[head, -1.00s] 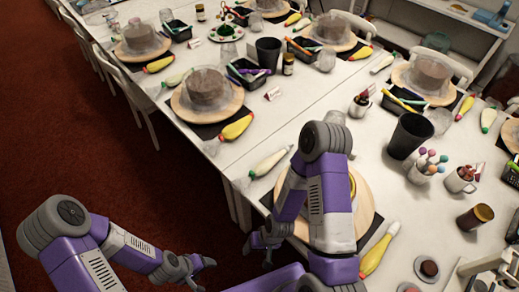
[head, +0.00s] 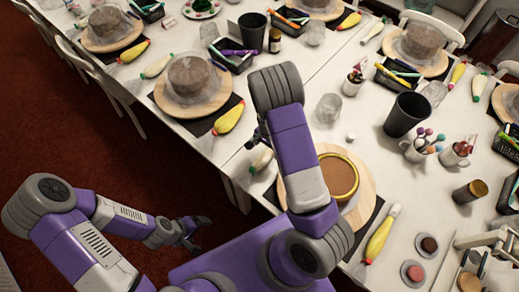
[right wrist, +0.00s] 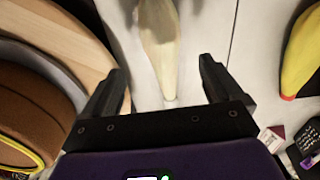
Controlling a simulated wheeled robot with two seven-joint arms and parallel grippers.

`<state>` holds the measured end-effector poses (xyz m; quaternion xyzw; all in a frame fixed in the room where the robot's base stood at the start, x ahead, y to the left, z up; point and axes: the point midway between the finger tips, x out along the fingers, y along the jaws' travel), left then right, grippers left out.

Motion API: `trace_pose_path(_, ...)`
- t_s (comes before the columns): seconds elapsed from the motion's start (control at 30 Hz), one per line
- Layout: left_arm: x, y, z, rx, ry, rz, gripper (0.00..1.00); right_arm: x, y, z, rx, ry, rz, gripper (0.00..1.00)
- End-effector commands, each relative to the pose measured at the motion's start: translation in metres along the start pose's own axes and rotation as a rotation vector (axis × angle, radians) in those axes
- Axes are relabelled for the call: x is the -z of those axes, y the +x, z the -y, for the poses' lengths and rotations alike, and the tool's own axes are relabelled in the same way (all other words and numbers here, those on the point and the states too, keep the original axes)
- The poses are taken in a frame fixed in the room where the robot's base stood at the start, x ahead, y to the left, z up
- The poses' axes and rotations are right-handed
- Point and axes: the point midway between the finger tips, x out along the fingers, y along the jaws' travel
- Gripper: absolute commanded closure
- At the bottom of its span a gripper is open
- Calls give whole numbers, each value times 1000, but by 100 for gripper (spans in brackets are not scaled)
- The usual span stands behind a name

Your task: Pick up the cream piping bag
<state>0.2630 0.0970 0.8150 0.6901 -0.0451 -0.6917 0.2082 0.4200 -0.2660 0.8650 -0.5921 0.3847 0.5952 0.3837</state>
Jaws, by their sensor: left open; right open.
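The cream piping bag (head: 262,160) lies on the white table left of the nearest cake, partly hidden by my right arm. In the right wrist view the cream piping bag (right wrist: 160,45) runs lengthwise between and beyond the fingers of my right gripper (right wrist: 160,82), which is open and empty. In the head view my right gripper (head: 258,136) is close to the bag, mostly hidden by its own arm. My left gripper (head: 192,230) is open and empty, off the table's edge above the red floor.
The nearest cake (head: 338,177) stands on a round wooden turntable (head: 366,192), right beside the bag. A yellow piping bag (head: 380,240) lies right of it. A second turntable (head: 222,102) with a cake and another yellow bag (head: 229,117) lie behind. A black cup (head: 407,115) stands further right.

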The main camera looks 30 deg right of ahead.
Motion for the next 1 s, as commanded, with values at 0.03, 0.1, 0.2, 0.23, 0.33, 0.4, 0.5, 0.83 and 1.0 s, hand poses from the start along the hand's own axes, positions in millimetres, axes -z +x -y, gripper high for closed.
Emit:
trace_pose_path(0.03,0,2,1,0,0,1,11,3,3,2,0,14,-2,7)
trace_pose_path(0.1,0,3,1,0,0,1,11,4,8,2,0,21,-2,7)
trace_pose_path(0.2,0,4,2,0,0,1,11,3,19,2,-1,22,-1,7)
trace_pose_path(0.23,0,4,2,0,0,1,11,3,22,2,-1,22,-1,7)
trace_pose_path(0.33,0,5,2,0,0,1,11,-1,35,3,-2,18,0,7)
trace_pose_path(0.4,0,6,2,0,0,1,11,-3,47,4,-3,18,-1,7)
trace_pose_path(0.5,0,7,3,0,0,1,11,-3,61,4,-1,19,-1,7)
trace_pose_path(0.83,0,8,3,0,0,0,11,-4,72,5,1,16,-2,7)
trace_pose_path(1.0,0,8,3,0,0,0,11,-4,72,5,1,16,-2,27)
